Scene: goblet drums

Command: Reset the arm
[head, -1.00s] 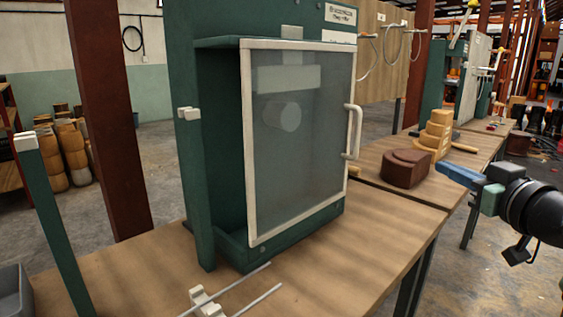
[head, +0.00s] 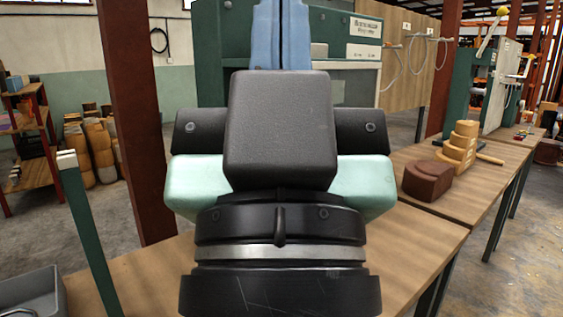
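My gripper (head: 281,12) is in the middle of the head view, close to the camera. Its dark body and pale green sides cover much of the picture. Its two blue fingers point up and away, side by side with only a thin dark line between them, so it looks shut. The fingers run to the top edge, and I see nothing held. Behind it stands the green machine cabinet (head: 209,60), mostly hidden by my gripper. Its front door and handle cannot be made out.
The wooden bench (head: 425,232) carries a brown rounded block (head: 427,181) and a stepped tan wooden piece (head: 459,148) at the right. A green post (head: 88,235) and a grey bin (head: 35,292) are at the left. A rust-red column (head: 137,120) stands behind.

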